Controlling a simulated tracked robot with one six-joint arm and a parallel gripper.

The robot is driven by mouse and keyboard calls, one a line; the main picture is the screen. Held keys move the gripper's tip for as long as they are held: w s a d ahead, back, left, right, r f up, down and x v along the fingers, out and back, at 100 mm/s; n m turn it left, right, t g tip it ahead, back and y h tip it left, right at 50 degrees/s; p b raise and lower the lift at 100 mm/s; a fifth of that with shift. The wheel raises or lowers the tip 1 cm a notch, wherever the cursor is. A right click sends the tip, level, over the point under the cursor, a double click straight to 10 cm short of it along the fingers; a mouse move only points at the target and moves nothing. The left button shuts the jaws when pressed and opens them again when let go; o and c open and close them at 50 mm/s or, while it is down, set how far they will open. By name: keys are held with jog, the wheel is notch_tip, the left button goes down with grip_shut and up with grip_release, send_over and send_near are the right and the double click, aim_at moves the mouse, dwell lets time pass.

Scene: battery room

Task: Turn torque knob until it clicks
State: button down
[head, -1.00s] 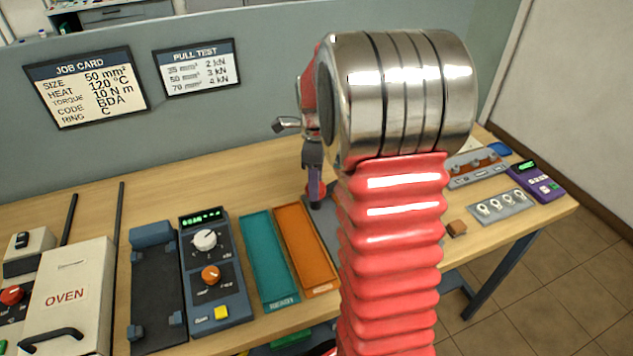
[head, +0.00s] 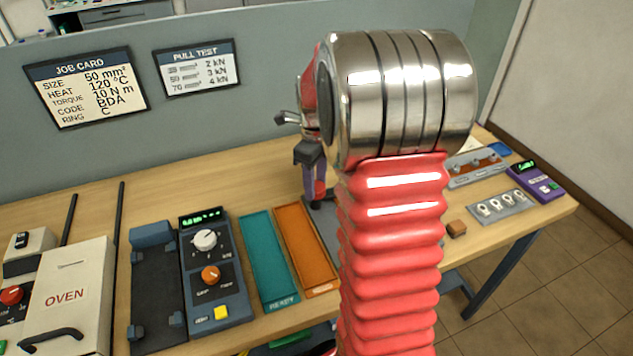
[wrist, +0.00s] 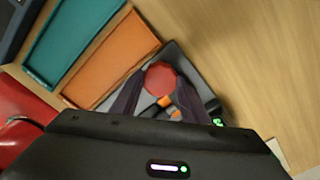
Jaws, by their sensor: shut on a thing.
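The red faceted torque knob (wrist: 160,77) sits on a dark grey unit (wrist: 185,62) in the wrist view. My gripper (wrist: 158,86) has its two dark purple fingers on either side of the knob, shut on it. In the head view my gripper (head: 313,190) points down over the same unit, with a bit of the red knob (head: 320,188) between the fingers. Much of the unit is hidden behind my arm. A small green readout (wrist: 218,122) shows at the unit's edge, too small to read. The job card (head: 88,88) reads torque 10 N m.
An orange tray (head: 306,250) and a teal tray (head: 268,262) lie left of the unit. A blue meter box (head: 216,265) and a white oven (head: 68,297) stand farther left. A brown block (head: 456,229), a lug plate (head: 502,207) and a purple device (head: 538,180) are at the right.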

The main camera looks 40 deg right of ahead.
jog(key=c, duration=1)
grip_release()
jog(key=shift+r, duration=0.1)
notch_tip(320, 180, up, 14)
jog(key=shift+f, duration=0.2)
jog(key=shift+s, duration=0.15)
